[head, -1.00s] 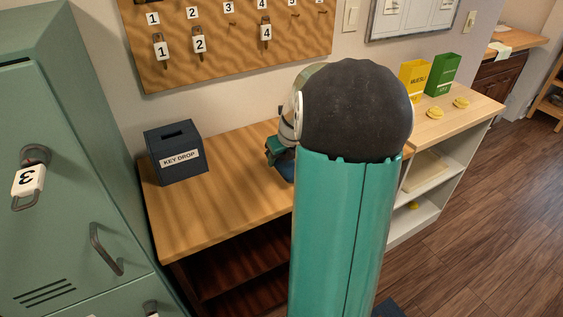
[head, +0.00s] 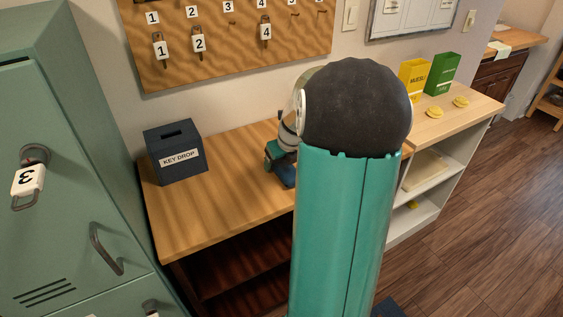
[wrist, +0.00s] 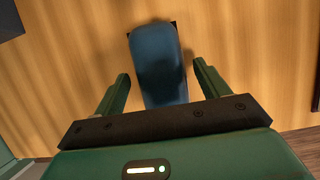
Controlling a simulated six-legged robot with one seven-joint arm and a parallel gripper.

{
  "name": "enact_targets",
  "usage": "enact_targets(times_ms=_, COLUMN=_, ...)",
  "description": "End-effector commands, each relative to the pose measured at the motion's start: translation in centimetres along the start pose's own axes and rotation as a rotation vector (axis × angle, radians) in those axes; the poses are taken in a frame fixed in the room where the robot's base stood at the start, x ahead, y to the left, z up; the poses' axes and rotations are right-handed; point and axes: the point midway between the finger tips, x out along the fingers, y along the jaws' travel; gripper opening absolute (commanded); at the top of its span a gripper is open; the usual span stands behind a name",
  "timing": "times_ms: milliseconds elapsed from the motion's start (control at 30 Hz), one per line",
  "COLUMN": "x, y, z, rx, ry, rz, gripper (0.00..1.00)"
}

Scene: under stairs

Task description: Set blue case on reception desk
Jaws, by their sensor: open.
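The blue case (wrist: 158,62) lies flat on the wooden desk top (wrist: 75,65) in the wrist view. My gripper (wrist: 160,74) is open, with one green finger on each side of the case's near part and a gap visible on both sides. The fingers appear clear of the case. In the head view, the blue case (head: 288,179) shows only in part beside my gripper (head: 274,158), and my own arm hides the rest. The reception desk (head: 225,205) is the wooden counter under the key board.
A dark key drop box (head: 177,155) stands on the desk's left part. A green locker (head: 70,170) is at the far left. Yellow and green boxes (head: 442,75) and small yellow items stand at the right end. The desk's front left is clear.

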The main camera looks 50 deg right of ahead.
Motion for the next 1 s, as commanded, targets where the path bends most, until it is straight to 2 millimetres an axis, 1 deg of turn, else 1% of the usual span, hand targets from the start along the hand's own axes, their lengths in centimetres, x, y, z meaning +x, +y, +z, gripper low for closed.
enact_targets(times_ms=167, x=-3.0, y=0.0, z=0.1, rx=0.001, ry=-0.004, rz=-0.003, gripper=0.74)
enact_targets(times_ms=400, x=-8.3, y=0.0, z=0.1, rx=-0.001, ry=-0.004, rz=-0.003, gripper=0.74)
enact_targets(times_ms=500, x=-9.9, y=0.0, z=0.1, rx=-0.001, ry=-0.003, rz=-0.002, gripper=0.74)
enact_targets(times_ms=667, x=-11.4, y=0.0, z=0.0, rx=0.000, ry=0.000, rz=0.000, gripper=0.74)
enact_targets(times_ms=867, x=-11.7, y=0.2, z=0.0, rx=-0.012, ry=0.000, rz=0.000, gripper=0.74)
enact_targets(times_ms=967, x=-12.2, y=1.7, z=0.1, rx=-0.113, ry=-0.001, rz=0.002, gripper=0.74)
enact_targets(times_ms=1000, x=-12.6, y=2.8, z=0.1, rx=-0.192, ry=-0.003, rz=0.002, gripper=0.74)
